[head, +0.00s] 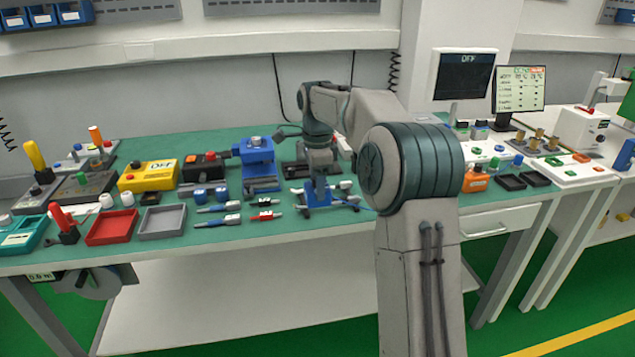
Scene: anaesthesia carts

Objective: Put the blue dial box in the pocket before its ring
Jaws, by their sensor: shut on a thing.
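My gripper (318,194) points down over the green bench top, right of the blue device, with blue showing at and around its jaws. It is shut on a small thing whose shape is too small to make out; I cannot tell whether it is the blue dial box. Two small blue boxes with rounded tops, a left one (200,196) and a right one (221,193), stand left of my gripper. A larger blue device (257,152) with a round part on top stands behind them. I cannot make out the pocket or its ring.
A red tray (112,227) and a grey tray (162,222) lie at the front left. A yellow box (148,177) and a black box (203,167) stand behind. My arm hides part of the bench to the right.

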